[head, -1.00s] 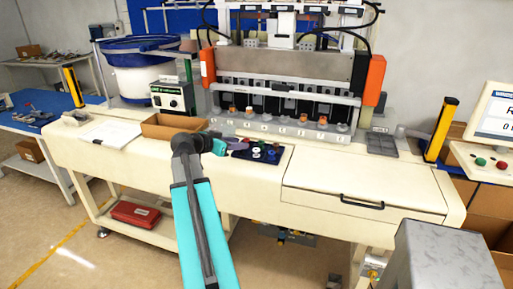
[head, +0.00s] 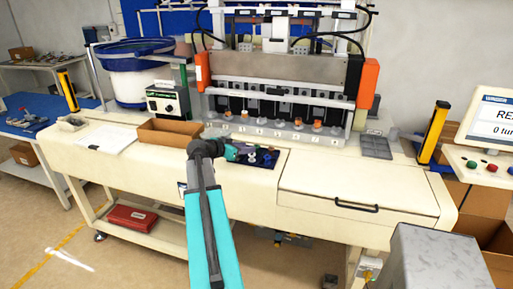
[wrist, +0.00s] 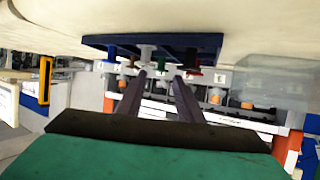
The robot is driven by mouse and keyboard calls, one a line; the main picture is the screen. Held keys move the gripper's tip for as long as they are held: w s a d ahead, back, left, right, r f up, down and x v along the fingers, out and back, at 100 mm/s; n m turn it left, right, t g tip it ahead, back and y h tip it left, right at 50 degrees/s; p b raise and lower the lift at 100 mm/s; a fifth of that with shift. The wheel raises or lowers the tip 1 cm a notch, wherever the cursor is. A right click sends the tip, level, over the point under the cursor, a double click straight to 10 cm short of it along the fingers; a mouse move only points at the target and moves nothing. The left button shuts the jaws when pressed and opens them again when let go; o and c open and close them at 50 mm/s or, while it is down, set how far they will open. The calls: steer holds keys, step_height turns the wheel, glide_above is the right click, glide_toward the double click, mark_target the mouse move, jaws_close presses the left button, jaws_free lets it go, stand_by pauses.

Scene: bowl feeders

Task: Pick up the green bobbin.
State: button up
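A dark blue bobbin tray (wrist: 205,40) shows at the top of the wrist view, which looks upside down. It bears several small bobbins, among them a white one (wrist: 147,50) and a red one (wrist: 192,57). A small green patch, likely the green bobbin (wrist: 159,58), shows partly hidden behind the white one, between my fingers in the picture. My gripper (wrist: 159,77) is open, its two dark fingers apart with nothing held between them. In the head view my gripper (head: 238,152) is at the left part of the tray (head: 280,153) and hides some bobbins.
An open cardboard box (head: 168,138) stands left of my gripper. Behind the tray is a machine with a row of numbered stations (head: 280,130) and orange parts. A grey compartment tray (head: 376,147) is at the right. The bench top (head: 330,178) right of the bobbin tray is clear.

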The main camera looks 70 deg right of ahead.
mark_target(256, 146)
steer(key=shift+s+d+f, duration=0.1)
steer(key=shift+d, duration=0.1)
steer(key=shift+d, duration=0.1)
steer(key=shift+p+x, duration=1)
steer(key=shift+x, duration=0.2)
steer(key=shift+p+x, duration=0.45)
steer(key=shift+x, duration=0.85)
steer(key=c, duration=0.8)
